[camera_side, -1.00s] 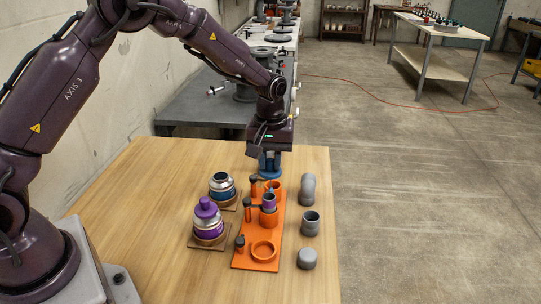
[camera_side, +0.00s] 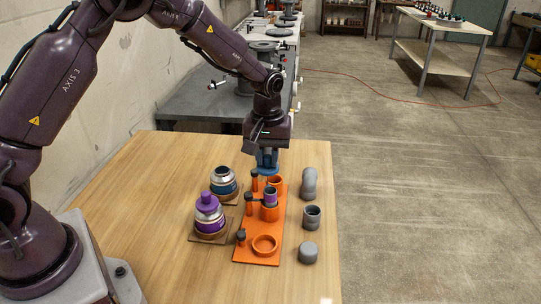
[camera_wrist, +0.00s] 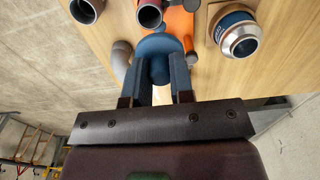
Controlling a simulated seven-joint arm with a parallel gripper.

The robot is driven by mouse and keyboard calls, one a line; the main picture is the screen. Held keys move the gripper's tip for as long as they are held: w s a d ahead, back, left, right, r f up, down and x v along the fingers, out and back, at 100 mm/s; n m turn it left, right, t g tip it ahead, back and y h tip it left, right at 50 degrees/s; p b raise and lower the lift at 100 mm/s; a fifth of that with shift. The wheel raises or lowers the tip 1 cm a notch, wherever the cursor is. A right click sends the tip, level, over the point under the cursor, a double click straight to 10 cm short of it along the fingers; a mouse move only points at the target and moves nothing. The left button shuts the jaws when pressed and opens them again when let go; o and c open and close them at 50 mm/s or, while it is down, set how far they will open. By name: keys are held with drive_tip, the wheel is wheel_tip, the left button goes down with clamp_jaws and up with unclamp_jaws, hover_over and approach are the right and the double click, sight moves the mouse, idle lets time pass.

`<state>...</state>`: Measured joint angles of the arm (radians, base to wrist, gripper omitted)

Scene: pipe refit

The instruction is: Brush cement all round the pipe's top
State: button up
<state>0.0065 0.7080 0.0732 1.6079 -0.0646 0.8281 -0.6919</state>
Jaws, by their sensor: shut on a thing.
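The pipe (camera_side: 270,198) stands upright in the orange holder (camera_side: 258,253), with a purple band round its upper part. Its open mouth shows in the wrist view (camera_wrist: 150,14). My gripper (camera_side: 267,151) is shut on a blue cap (camera_side: 267,168), which is also in the wrist view (camera_wrist: 160,44). It holds the cap over the far end of the holder, behind the pipe and apart from it. Any brush under the cap is hidden. The blue-labelled can (camera_side: 223,182) stands open left of the holder; its open mouth shows in the wrist view (camera_wrist: 243,44).
A purple-capped can (camera_side: 208,215) stands on a wooden base left of the holder. A grey elbow (camera_side: 309,184), a grey coupling (camera_side: 312,216) and a grey cap fitting (camera_side: 308,252) stand along the right. Orange posts with dark tops rise beside the holder.

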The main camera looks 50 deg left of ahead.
drive_tip(key=shift+s, duration=0.15)
drive_tip(key=shift+s+a, duration=0.1)
drive_tip(key=shift+s, duration=0.2)
drive_tip(key=shift+s, duration=0.15)
idle(0.4)
drive_tip(key=shift+s, duration=0.25)
drive_tip(key=shift+s, duration=0.1)
drive_tip(key=shift+s+d, duration=0.3)
drive_tip(key=shift+d, duration=0.05)
drive_tip(key=shift+d, duration=0.1)
idle(0.4)
drive_tip(key=shift+s+d, duration=0.25)
